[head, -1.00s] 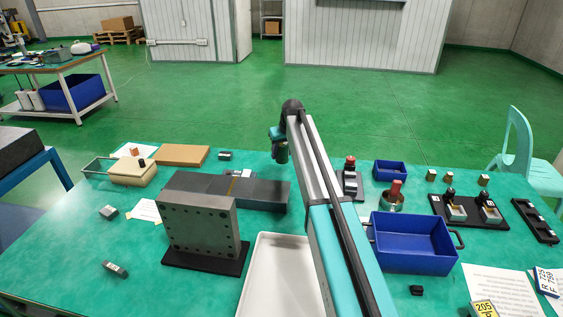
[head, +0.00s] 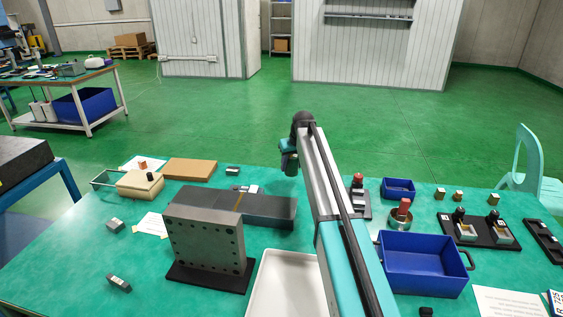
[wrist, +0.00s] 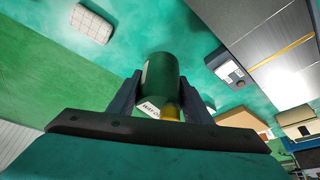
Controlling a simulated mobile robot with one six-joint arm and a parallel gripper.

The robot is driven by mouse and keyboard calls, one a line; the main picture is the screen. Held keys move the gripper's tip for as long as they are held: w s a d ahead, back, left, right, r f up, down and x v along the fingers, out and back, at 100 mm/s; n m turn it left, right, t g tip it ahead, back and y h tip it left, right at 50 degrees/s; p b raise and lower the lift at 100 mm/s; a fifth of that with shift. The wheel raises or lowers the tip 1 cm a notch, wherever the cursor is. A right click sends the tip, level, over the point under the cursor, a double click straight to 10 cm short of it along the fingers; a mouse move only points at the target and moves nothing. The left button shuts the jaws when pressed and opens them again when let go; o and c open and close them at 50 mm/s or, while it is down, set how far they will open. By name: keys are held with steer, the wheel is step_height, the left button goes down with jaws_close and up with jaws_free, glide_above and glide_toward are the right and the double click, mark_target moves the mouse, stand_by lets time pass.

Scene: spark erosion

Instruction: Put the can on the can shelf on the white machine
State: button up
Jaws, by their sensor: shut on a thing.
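My gripper (wrist: 160,100) is shut on a dark green can (wrist: 161,72), which shows between the two fingers in the wrist view. A white label with print and a yellow patch are near the can's lower end. In the head view my gripper (head: 290,160) hangs past the far edge of the green table, and the can is hardly distinguishable there. A white ribbed structure (head: 430,60) stands across the floor and looks like the white machine. A dark ledge (head: 368,17) runs along its upper front; I cannot tell whether it is the can shelf.
The green table (head: 70,250) holds a drilled steel block (head: 203,240), a white tray (head: 285,285), blue bins (head: 420,262) and small parts. A pale green chair (head: 530,170) stands at the right. Open green floor (head: 230,115) lies between the table and the white structure.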

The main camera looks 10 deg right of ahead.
steer(key=s+d+r+m, duration=0.1)
steer(key=s+d+r, duration=0.55)
steer(key=d, duration=0.75)
steer(key=s+d+r+m+h+p, duration=0.1)
steer(key=s+d+r, duration=0.2)
steer(key=d+r, duration=0.85)
steer(key=s+d+r+m, duration=0.1)
steer(key=s+d+r, duration=0.4)
steer(key=d, duration=1.1)
steer(key=s+d+r+m, duration=0.1)
steer(key=s+d+r, duration=0.6)
steer(key=s, duration=0.3)
steer(key=s+d+r+m+h+p, duration=0.1)
steer(key=s+d+r, duration=0.6)
steer(key=s, duration=0.4)
steer(key=s+d+r+m, duration=0.1)
steer(key=s+d+r, duration=0.6)
steer(key=s, duration=0.4)
steer(key=shift+d+p, duration=0.35)
steer(key=shift+d, duration=0.35)
